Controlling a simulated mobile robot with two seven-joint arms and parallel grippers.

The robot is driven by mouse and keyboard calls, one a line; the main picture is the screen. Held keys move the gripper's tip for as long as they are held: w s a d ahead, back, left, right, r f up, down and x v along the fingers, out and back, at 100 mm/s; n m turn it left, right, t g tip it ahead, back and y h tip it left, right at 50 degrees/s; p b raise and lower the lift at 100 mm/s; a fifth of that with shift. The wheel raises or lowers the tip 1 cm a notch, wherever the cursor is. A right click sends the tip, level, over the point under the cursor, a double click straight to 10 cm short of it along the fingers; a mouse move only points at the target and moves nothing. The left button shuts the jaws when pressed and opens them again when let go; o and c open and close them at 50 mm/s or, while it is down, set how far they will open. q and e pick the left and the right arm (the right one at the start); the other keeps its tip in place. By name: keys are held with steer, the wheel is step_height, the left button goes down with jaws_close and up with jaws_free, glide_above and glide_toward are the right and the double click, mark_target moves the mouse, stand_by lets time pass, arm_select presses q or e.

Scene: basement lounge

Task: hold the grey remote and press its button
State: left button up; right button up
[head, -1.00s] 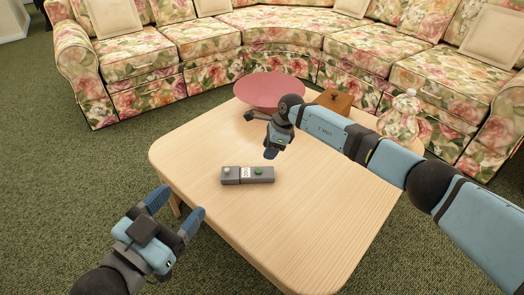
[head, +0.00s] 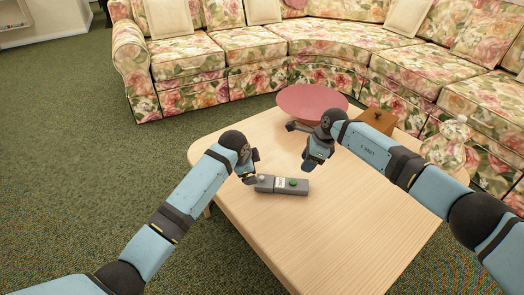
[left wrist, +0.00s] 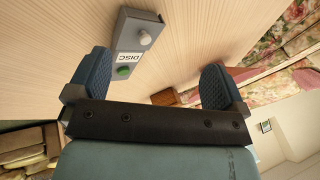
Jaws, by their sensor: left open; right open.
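The grey remote (head: 282,186) lies on the wooden coffee table near its left edge. It has a green button, a pale knob and a white label reading DISC. In the left wrist view the remote (left wrist: 128,52) shows ahead of the fingers, nearer the left one. My left gripper (head: 250,172) is open above the remote's left end; its fingers also show in the left wrist view (left wrist: 155,85) with nothing between them. My right gripper (head: 312,160) is open and empty, just beyond and above the remote's right part.
A pink bowl (head: 312,102) and a brown wooden box (head: 376,119) stand at the table's far end. A glass jar (head: 449,145) stands at the far right. The near part of the coffee table (head: 320,235) is clear. A floral sofa (head: 245,50) curves behind.

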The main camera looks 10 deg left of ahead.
mark_target(262, 177)
arm_select(q)
steer(key=w+d+r+m+g+y, duration=0.2)
steer(key=w+d+r+m+g, duration=0.1)
steer(key=d+r+g, duration=0.15)
steer(key=shift+g, duration=0.45)
steer(key=f, duration=1.4)
steer(key=shift+w+a+f, duration=0.2)
steer(key=shift+a+f, duration=0.05)
steer(key=shift+a, duration=0.05)
steer(key=c, duration=1.1)
arm_select(e)
steer(key=shift+c, duration=0.4)
jaws_close()
